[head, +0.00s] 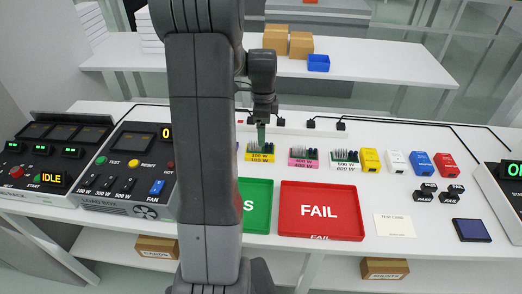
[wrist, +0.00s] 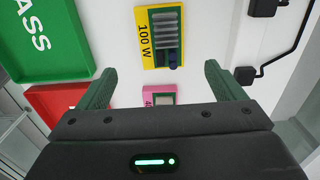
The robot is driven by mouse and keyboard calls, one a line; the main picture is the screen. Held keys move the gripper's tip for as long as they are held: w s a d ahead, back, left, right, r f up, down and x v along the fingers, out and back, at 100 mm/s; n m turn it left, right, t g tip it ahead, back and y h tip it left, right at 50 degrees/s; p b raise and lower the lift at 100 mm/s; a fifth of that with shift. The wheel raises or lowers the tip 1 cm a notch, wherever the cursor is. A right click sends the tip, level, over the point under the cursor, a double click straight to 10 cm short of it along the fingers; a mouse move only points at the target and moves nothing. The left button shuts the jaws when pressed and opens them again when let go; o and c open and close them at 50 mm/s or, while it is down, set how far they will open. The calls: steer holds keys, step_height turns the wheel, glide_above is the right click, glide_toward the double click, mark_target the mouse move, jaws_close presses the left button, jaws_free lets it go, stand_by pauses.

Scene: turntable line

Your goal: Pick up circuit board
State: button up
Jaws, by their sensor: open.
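Small green circuit boards stand in a row on coloured bases on the white bench: one on yellow (head: 259,152), one on pink (head: 303,157) and one on white (head: 345,160). My gripper (head: 262,136) points down over the yellow one. In the wrist view, the open gripper (wrist: 160,69) has its green fingers wide apart with nothing between them. The yellow board marked 100 W (wrist: 163,40) lies ahead of the fingertips. The pink base (wrist: 158,90) shows partly behind the gripper's body. My arm hides part of the bench in the head view.
A green tray (head: 256,225), partly behind my arm, and a red FAIL tray (head: 321,232) lie in front of the boards. Coloured blocks (head: 420,163) and PASS/FAIL stamps (head: 424,193) stand right. The load box (head: 125,207) is left. Black cables run behind.

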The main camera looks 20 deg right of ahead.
mark_target(262, 151)
step_height(262, 151, down, 3)
steer(key=shift+f, duration=0.15)
steer(key=shift+w+a+f, duration=0.1)
steer(key=shift+a+f, duration=0.05)
steer(key=shift+f, duration=0.75)
steer(key=shift+w+a+f, duration=0.15)
steer(key=shift+f, duration=0.7)
steer(key=shift+w+a+f, duration=0.1)
steer(key=shift+a+f, duration=0.05)
steer(key=shift+f, duration=0.75)
steer(key=c, duration=1.2)
